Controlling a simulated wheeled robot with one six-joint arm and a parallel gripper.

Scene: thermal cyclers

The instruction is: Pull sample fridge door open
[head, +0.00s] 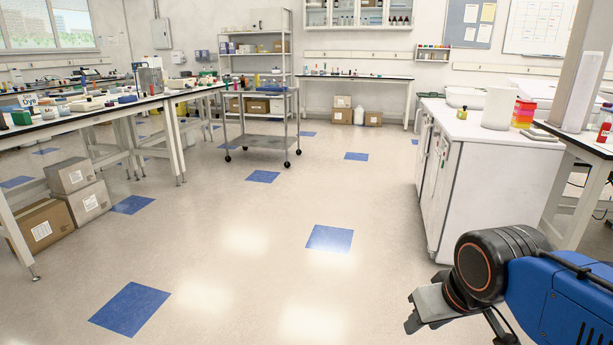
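A low white unit (500,190) stands at the right, with narrow white doors (430,180) on its left-facing side. It looks like the sample fridge, though I cannot read a label. The doors are seen at a steep angle and look closed; their handles are too small to make out clearly. My gripper (430,308) is at the lower right, in front of the unit's near end and apart from it. Only part of it shows, partly hidden by my arm, and I see nothing held in it.
Containers (497,108) stand on the unit's top. A bench (590,146) stands close at its right. The floor (300,200) left of the doors is clear. A wheeled rack (262,142) stands farther back. A long bench (100,110) with boxes (48,228) beneath it is at the left.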

